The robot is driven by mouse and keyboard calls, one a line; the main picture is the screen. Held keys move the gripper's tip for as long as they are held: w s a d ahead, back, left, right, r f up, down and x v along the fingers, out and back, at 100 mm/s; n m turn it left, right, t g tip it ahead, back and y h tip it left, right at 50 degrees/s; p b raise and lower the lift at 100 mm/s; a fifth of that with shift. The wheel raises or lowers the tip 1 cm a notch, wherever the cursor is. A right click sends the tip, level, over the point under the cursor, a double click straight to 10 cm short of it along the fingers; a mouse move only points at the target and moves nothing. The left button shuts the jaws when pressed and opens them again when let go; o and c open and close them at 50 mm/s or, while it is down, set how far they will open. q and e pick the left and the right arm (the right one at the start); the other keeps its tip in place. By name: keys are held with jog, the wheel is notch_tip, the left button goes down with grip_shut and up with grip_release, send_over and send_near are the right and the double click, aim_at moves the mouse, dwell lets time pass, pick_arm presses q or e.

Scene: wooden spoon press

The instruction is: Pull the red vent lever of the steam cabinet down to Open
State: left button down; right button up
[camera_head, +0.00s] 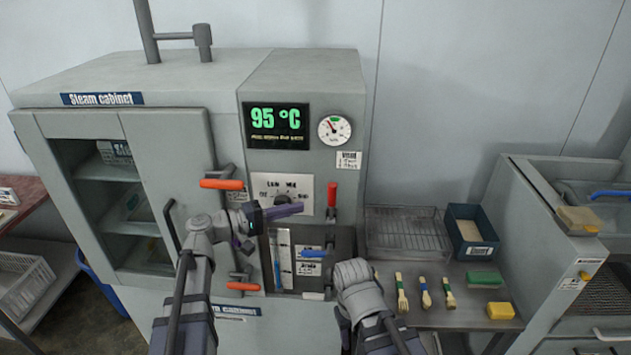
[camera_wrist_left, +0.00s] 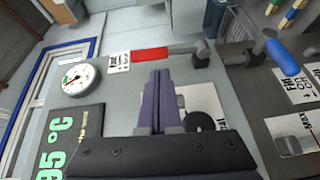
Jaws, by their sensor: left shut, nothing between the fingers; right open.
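The red vent lever (camera_head: 332,192) stands upright on the front panel of the steam cabinet (camera_head: 258,84), below the round gauge. In the left wrist view the red lever (camera_wrist_left: 149,55) lies sideways just beyond my fingertips. My left gripper (camera_head: 301,208) is shut and empty, in front of the dial label and a little left of the lever. Its purple fingers (camera_wrist_left: 160,75) point toward the lever's grip, and I see no clear contact. My right arm shows at the lower middle, but its gripper fingers are not visible.
A dark dial (camera_head: 282,200) is partly behind my left gripper. A blue lever (camera_head: 313,253) sits below the red one. Orange door clamps (camera_head: 222,184) are at left. Brushes, a wire rack (camera_head: 405,232) and a blue bin (camera_head: 471,237) are on the right bench.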

aim_at(332, 204)
pick_arm(q)
jog(key=shift+w+a+r+n+t, duration=0.15)
jog(key=shift+w+a+r, duration=0.1)
jog(key=shift+a+r, duration=0.2)
jog(key=shift+w+a+r+n+t, duration=0.15)
jog(key=shift+w+a+r, duration=0.1)
jog(key=shift+a+r, duration=0.2)
jog(key=x, duration=1)
jog(key=shift+r, duration=0.15)
jog(key=shift+s+h, duration=0.1)
jog(key=shift+h, duration=0.2)
